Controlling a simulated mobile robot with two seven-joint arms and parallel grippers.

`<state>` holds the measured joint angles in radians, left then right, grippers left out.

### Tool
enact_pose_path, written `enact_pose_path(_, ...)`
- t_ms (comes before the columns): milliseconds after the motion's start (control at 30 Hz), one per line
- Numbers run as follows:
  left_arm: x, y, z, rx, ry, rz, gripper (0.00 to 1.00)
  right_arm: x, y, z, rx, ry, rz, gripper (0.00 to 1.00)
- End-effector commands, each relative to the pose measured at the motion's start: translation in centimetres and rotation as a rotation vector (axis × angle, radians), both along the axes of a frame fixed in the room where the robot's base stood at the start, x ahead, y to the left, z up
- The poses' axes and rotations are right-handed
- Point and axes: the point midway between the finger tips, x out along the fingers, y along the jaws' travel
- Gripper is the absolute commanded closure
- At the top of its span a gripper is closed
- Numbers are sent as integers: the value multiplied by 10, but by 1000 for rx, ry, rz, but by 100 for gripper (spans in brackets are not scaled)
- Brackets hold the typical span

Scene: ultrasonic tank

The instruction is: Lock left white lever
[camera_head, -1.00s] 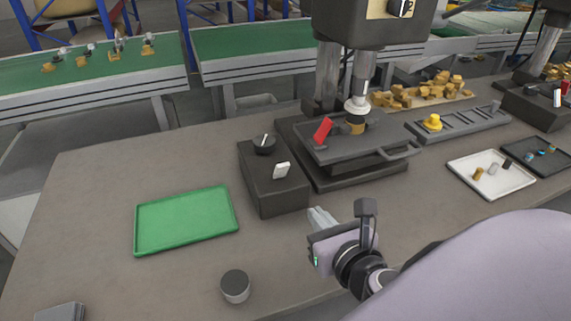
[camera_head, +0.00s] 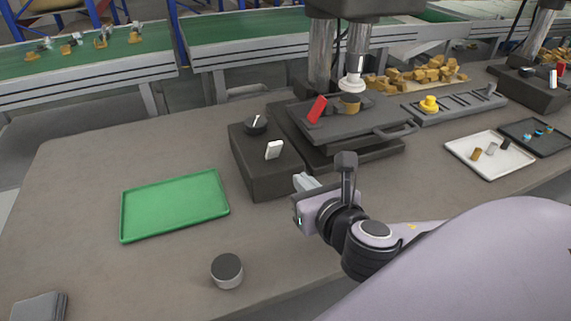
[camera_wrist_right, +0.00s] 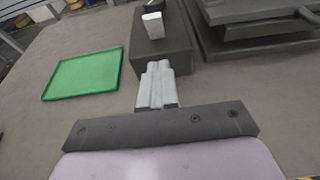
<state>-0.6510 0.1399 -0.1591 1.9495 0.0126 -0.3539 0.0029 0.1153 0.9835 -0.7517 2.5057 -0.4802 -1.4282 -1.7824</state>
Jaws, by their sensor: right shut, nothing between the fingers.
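The white lever (camera_head: 274,150) stands tilted on top of a dark control box (camera_head: 262,178), left of the press. It also shows in the right wrist view (camera_wrist_right: 153,25), just ahead of the fingers. My right gripper (camera_head: 304,182) is shut and empty, in front of the box's right front side and apart from the lever. Its closed fingertips show in the right wrist view (camera_wrist_right: 157,66), pointing toward the box below the lever. My left gripper is not in view.
A black knob (camera_head: 255,124) sits behind the lever on the box. A red lever (camera_head: 317,109) stands on the press (camera_head: 340,130). A green tray (camera_head: 175,206) and a round grey-black cylinder (camera_head: 227,271) lie to the left. The table between tray and box is clear.

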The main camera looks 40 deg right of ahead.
Motion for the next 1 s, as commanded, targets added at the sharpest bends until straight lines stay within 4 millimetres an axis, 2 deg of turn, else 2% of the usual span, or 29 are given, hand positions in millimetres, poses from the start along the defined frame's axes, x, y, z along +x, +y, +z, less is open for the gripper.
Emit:
enact_pose_path(33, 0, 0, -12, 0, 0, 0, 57, 4, -1, -6, 0, -5, 0, 100)
enact_pose_path(100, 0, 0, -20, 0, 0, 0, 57, 9, -2, -7, 1, -4, 2, 100)
enact_pose_path(233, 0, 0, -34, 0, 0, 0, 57, 33, -8, -14, -1, -6, -2, 100)
enact_pose_path(400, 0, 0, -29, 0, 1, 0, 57, 58, -14, -17, 0, -1, -1, 100)
enact_pose_path(467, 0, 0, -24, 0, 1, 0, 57, 67, -16, -7, 0, -4, -1, 100)
enact_pose_path(600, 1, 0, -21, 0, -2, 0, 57, 81, -19, -1, 0, -1, 1, 100)
enact_pose_path(1000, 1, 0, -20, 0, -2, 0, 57, 89, -21, 2, 0, 0, 2, 100)
